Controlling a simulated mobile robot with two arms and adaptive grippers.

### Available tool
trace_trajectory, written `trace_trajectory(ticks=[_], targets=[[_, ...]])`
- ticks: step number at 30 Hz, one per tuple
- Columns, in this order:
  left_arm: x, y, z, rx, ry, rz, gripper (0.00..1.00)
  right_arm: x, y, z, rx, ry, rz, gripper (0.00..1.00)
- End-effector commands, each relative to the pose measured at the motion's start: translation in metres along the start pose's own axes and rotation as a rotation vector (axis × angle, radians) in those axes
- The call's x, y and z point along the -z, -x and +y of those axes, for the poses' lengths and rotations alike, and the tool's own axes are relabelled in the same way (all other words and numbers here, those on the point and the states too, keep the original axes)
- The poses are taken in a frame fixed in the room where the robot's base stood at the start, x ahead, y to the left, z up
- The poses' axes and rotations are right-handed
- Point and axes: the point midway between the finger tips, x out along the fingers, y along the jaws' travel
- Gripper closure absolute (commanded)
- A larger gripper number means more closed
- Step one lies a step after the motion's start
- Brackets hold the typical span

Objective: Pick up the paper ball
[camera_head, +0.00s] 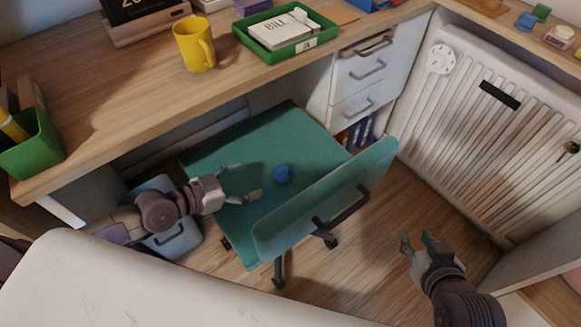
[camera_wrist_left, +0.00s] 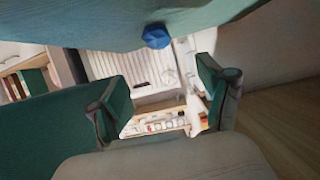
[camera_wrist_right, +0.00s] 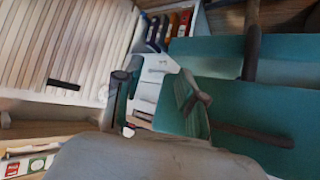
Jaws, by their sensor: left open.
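The blue paper ball (camera_head: 282,173) rests on the green seat (camera_head: 250,140) of a chair, close to its backrest. It also shows at the top of the left wrist view (camera_wrist_left: 156,36). My left gripper (camera_head: 250,182) is open and empty, over the seat just left of the ball and apart from it. Its two spread fingers show in the left wrist view (camera_wrist_left: 164,92), with the ball above them in the picture. My right gripper (camera_head: 416,239) is open and empty, to the right of the chair and away from the ball.
The green backrest (camera_head: 325,200) stands right of the ball. The wooden desk (camera_head: 120,95) holds a yellow mug (camera_head: 195,45) and a green tray (camera_head: 285,35). White drawers (camera_head: 358,85) and a radiator (camera_head: 480,130) stand behind. A white bed (camera_head: 130,285) is in front.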

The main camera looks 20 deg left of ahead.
Motion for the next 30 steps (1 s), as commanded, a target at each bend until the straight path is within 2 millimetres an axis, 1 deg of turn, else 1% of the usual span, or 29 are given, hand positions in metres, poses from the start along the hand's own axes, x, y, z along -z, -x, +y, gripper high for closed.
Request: trace_trajectory(ticks=[1,3,6,9,14,17,21,24,27,30], targets=[[0.002,-0.012,0.0,0.001,0.003,0.009,0.21,0.003,-0.001,-0.001,0.002,0.0,0.019,0.6],[0.002,-0.027,0.0,0.002,0.005,0.009,0.21,0.009,-0.003,-0.002,0.003,0.0,0.052,0.6],[0.002,-0.046,0.001,-0.001,0.003,0.006,0.21,0.017,-0.004,-0.003,0.006,0.001,0.095,0.6],[0.001,-0.06,0.001,-0.001,0.003,0.004,0.21,0.026,-0.004,-0.004,0.009,0.001,0.141,0.6],[0.001,-0.07,0.001,-0.002,0.0,0.001,0.21,0.033,-0.004,-0.005,0.011,0.001,0.175,0.6],[0.002,-0.081,0.001,-0.002,0.002,0.003,0.21,0.04,-0.005,-0.006,0.013,0.002,0.215,0.6],[0.004,-0.103,0.0,-0.002,0.003,0.004,0.21,0.058,-0.004,-0.009,0.019,0.002,0.318,0.6],[0.003,-0.115,0.0,-0.002,0.001,0.002,0.21,0.07,-0.001,-0.01,0.023,0.002,0.382,0.6],[0.003,-0.121,0.0,-0.002,0.001,0.0,0.21,0.076,0.001,-0.011,0.025,0.002,0.415,0.6],[0.003,-0.121,0.0,-0.002,0.0,-0.001,0.21,0.077,0.001,-0.011,0.025,0.001,0.421,0.6]])
